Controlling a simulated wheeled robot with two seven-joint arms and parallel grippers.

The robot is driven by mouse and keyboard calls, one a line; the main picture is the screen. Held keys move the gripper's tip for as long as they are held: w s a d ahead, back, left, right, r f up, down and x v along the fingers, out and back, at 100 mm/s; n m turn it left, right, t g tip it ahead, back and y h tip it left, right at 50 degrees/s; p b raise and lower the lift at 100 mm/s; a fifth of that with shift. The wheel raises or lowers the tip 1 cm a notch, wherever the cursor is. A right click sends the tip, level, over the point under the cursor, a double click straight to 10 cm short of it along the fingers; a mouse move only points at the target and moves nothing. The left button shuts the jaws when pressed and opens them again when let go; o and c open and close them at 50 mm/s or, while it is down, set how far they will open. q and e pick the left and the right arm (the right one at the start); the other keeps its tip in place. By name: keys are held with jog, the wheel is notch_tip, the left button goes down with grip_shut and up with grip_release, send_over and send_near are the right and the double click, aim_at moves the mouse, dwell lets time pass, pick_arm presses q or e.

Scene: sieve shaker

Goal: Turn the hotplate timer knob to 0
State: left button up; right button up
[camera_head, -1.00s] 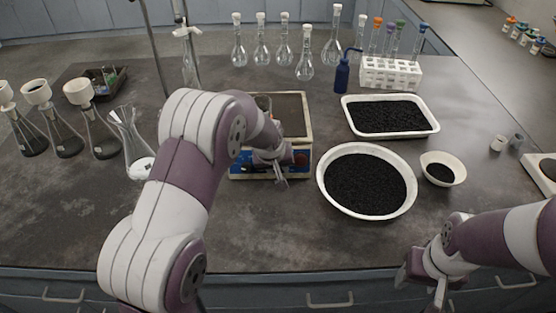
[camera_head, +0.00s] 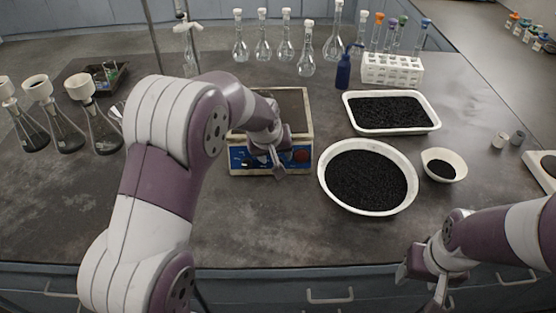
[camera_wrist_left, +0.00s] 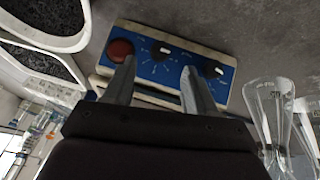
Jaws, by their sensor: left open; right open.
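The hotplate (camera_head: 291,108) stands on the bench with its blue front panel (camera_head: 238,155) facing me. The panel has a red round knob or button (camera_head: 301,155) at its right end. In the left wrist view the panel (camera_wrist_left: 190,59) also shows two black knobs with white pointers, a middle one (camera_wrist_left: 160,48) and an outer one (camera_wrist_left: 212,70); I cannot read which is the timer. My left gripper (camera_head: 277,168) is open in front of the panel; its fingertips (camera_wrist_left: 157,67) straddle the middle knob's line, apparently short of it. My right gripper (camera_head: 421,286) is open and empty near the front edge.
A round bowl (camera_head: 325,188) and a rectangular tray (camera_head: 434,124) of black granules stand right of the hotplate, with a small bowl (camera_head: 460,166) beyond. Flasks with funnels (camera_head: 68,137) stand at left. A white tube rack (camera_head: 391,72) stands behind. The bench front is clear.

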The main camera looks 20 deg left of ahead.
pick_arm(q)
jog(key=v, duration=0.6)
jog(key=s+a+m+g+p, duration=0.1)
jog(key=s+m+g+p, duration=0.2)
jog(key=s, duration=1.8)
jog(key=m+p, duration=0.1)
jog(key=p, duration=0.2)
jog(key=shift+a+g, duration=0.3)
jog(key=shift+a, duration=0.05)
jog(key=shift+f, duration=0.15)
jog(key=shift+s, duration=0.15)
